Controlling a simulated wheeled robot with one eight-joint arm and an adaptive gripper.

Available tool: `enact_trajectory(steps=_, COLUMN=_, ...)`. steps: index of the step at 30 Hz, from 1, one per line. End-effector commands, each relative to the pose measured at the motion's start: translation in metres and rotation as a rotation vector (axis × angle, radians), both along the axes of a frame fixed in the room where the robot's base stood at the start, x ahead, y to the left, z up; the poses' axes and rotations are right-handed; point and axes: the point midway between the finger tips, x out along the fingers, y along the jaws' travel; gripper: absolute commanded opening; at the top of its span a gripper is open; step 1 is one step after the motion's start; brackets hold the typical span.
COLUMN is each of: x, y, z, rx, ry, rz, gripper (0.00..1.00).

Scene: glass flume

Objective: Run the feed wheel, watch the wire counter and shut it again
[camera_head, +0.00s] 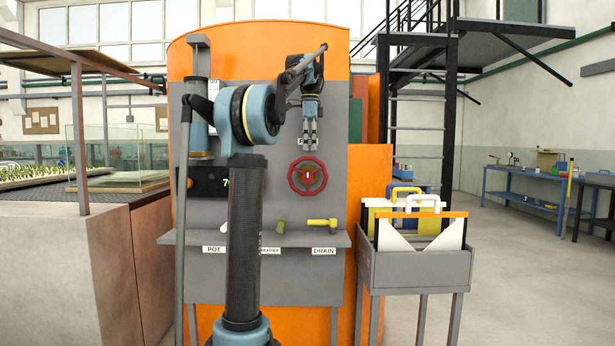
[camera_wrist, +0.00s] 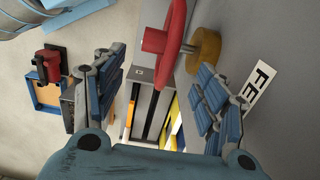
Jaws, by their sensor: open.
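The red feed wheel (camera_head: 293,183) is a handwheel on the grey panel (camera_head: 345,130). My gripper (camera_head: 309,147) points down just above it, apart from its rim in the head view. In the wrist view, the wheel's red rim (camera_wrist: 178,30) and yellowish hub (camera_wrist: 204,48) show at top centre. My gripper (camera_wrist: 160,72) is open there, with the blue-padded fingers spread and nothing between them. A white label (camera_wrist: 262,88) reading "FE" is cut off beside the right finger.
Below the wheel, a shelf (camera_head: 340,239) has a yellow handle (camera_head: 322,222) over the DRAIN label (camera_head: 323,251) and a green handle (camera_head: 281,226). A grey bin (camera_head: 415,270) with handled boards stands right of the panel. Open floor lies farther right.

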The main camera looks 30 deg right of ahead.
Motion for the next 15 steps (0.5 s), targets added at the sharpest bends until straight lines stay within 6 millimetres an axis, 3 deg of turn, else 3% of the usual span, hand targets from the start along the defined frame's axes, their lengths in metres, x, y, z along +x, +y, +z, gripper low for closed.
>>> enact_trajectory(steps=15, x=0.000, y=0.000, z=-0.079, rx=0.000, ry=0.000, rz=0.000, gripper=0.66)
